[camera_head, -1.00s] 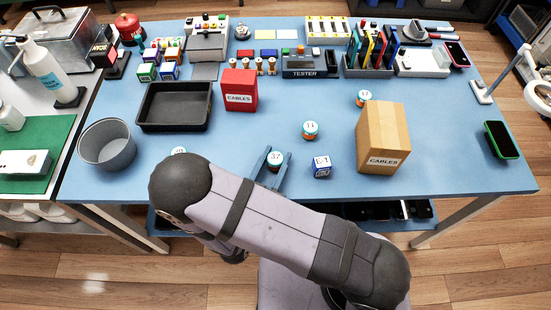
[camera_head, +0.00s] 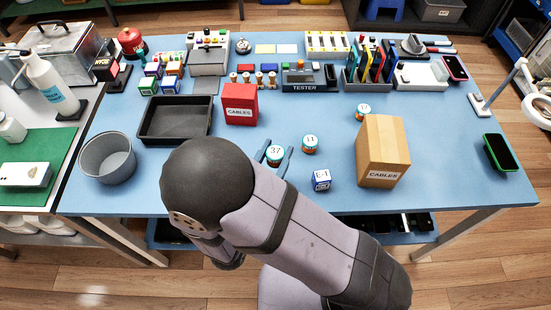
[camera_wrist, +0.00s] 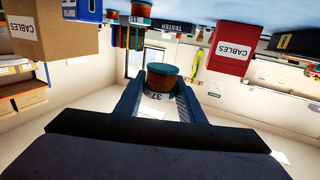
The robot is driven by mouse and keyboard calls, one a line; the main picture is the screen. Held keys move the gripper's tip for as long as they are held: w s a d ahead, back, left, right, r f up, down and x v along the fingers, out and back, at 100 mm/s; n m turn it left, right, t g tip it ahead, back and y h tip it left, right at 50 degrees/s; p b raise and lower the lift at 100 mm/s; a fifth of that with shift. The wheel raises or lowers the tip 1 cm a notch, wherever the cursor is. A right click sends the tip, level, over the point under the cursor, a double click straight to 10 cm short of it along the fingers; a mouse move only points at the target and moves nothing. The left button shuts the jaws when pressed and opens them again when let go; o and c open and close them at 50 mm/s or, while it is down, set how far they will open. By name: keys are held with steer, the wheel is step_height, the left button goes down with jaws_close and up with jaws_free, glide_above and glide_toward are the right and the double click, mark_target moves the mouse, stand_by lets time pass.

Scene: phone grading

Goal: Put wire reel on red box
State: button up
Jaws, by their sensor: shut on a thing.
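My gripper (camera_head: 275,154) is shut on an orange wire reel with a teal rim, marked 37 (camera_head: 275,152). In the wrist view the reel (camera_wrist: 162,76) sits between my two fingers, with its label facing the camera. The red box marked CABLES (camera_head: 240,104) stands behind and to the left of my gripper, apart from it. The red box also shows in the wrist view (camera_wrist: 232,47), where the scene is upside down. Similar reels stand free on the table: one marked 11 (camera_head: 310,143) close to the right of the held reel, another (camera_head: 363,112) farther back.
A cardboard CABLES box (camera_head: 382,150) and a blue-white cube (camera_head: 321,180) stand to the right. A black tray (camera_head: 146,122) and grey bucket (camera_head: 107,160) are to the left. A tester (camera_head: 303,78) and other gear line the back. Table between held reel and red box is clear.

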steer(key=shift+r, duration=0.35)
